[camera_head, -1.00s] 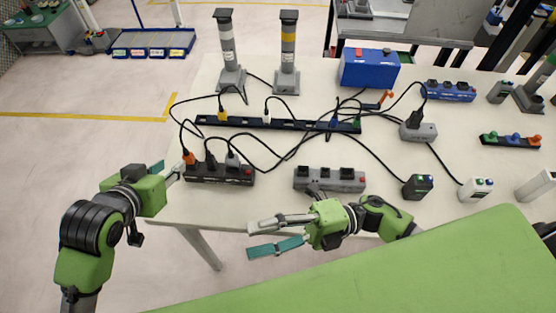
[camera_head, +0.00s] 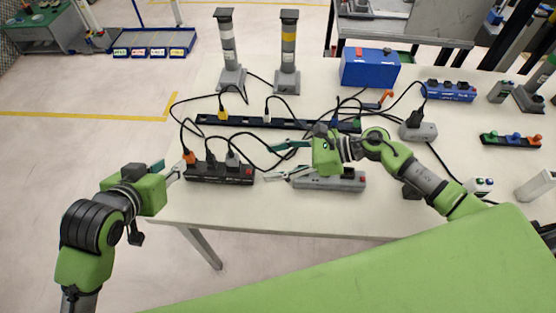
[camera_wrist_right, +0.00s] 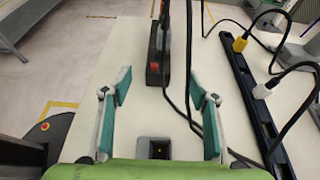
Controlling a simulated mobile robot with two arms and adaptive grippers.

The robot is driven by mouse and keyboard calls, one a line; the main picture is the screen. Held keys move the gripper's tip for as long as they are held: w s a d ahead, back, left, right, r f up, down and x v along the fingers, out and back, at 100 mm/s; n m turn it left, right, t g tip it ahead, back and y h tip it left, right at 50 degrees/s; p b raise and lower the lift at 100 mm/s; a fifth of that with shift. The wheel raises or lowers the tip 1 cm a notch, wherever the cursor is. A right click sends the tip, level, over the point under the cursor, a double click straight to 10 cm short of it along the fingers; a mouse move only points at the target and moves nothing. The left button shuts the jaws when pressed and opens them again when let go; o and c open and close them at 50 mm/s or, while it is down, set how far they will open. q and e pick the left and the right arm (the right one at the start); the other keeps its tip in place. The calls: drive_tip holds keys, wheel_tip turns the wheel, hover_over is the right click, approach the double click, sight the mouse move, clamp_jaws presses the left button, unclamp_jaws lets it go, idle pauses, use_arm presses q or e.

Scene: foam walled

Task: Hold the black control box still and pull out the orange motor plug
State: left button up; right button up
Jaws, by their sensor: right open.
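The black control box (camera_head: 222,175) lies near the left front edge of the white table, with a red switch at its right end. The orange motor plug (camera_head: 189,158) stands in its left end with a black cable; a black and a grey plug stand beside it. My left gripper (camera_head: 171,165) is at the box's left end, its fingers apart; contact is unclear. My right gripper (camera_head: 269,164) is open and empty, right of the box, fingers pointing towards it.
A grey socket box (camera_head: 335,181) lies under my right gripper. A long black strip (camera_head: 245,122) with several plugs lies behind, with loose cables between. Two grey posts (camera_head: 228,50) (camera_head: 288,50) and a blue case (camera_head: 369,69) stand farther back.

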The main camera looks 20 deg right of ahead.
sight(240, 167)
drive_tip(key=x, duration=1.3)
drive_tip(key=shift+a, duration=0.15)
drive_tip(key=c, duration=1.4)
